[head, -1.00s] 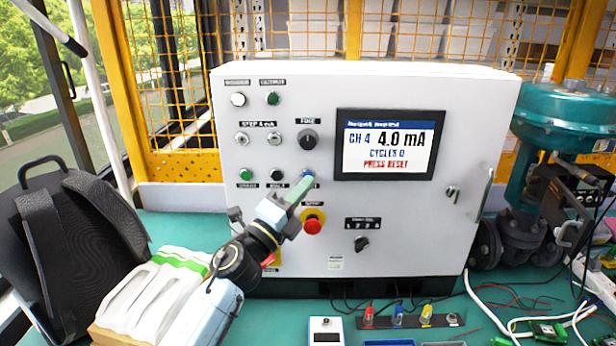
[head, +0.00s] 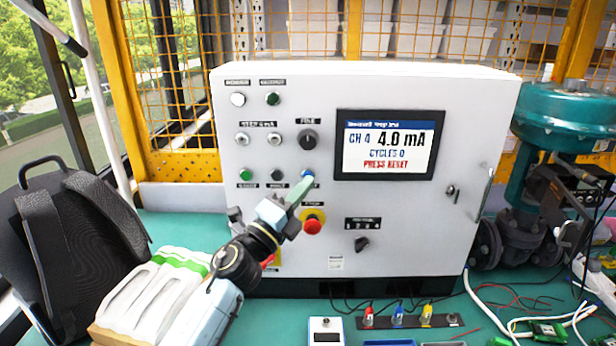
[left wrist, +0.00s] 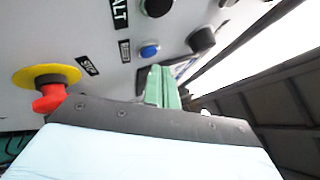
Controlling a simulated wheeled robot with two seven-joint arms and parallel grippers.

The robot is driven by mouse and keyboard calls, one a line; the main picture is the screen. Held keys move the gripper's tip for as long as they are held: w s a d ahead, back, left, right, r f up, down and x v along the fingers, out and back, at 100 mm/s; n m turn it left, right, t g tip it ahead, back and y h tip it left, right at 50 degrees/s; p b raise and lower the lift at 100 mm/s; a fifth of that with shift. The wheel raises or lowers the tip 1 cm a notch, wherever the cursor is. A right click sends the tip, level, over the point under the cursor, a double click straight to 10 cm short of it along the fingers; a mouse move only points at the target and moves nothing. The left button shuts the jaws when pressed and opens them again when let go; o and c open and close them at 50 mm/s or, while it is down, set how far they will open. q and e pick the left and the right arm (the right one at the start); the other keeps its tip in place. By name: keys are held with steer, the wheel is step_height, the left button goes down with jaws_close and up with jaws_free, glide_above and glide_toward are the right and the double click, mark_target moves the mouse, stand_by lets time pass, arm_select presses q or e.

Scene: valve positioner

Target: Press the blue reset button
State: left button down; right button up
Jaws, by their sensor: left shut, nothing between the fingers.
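The blue reset button (head: 307,174) sits on the white control box (head: 420,225), in the row below the knob. My left gripper is shut and empty. Whether its tips touch the button I cannot tell. The screen (head: 386,145) reads 4.0 mA, CYCLES 0 and PRESS RESET. My right gripper is not in view.
A red stop button (head: 313,226) on a yellow ring lies just below my left fingers. A black button (head: 277,175) and a green button (head: 246,175) are to the left. A black knob (head: 307,140) is above. A green valve actuator (head: 565,120) stands right of the box.

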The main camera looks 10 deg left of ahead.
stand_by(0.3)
arm_select(q)
steer(key=shift+w+a, duration=0.1)
steer(key=shift+w, duration=0.3)
steer(key=shift+w+b, duration=0.35)
steer(key=shift+b, duration=0.05)
stand_by(0.5)
steer(key=shift+s, duration=0.15)
steer(key=shift+s+p, duration=0.4)
steer(key=shift+s, duration=0.2)
steer(key=s+p, duration=0.1)
steer(key=s, duration=0.1)
steer(key=s+d, duration=0.1)
steer(key=s, duration=0.2)
steer(key=shift+p, duration=0.4)
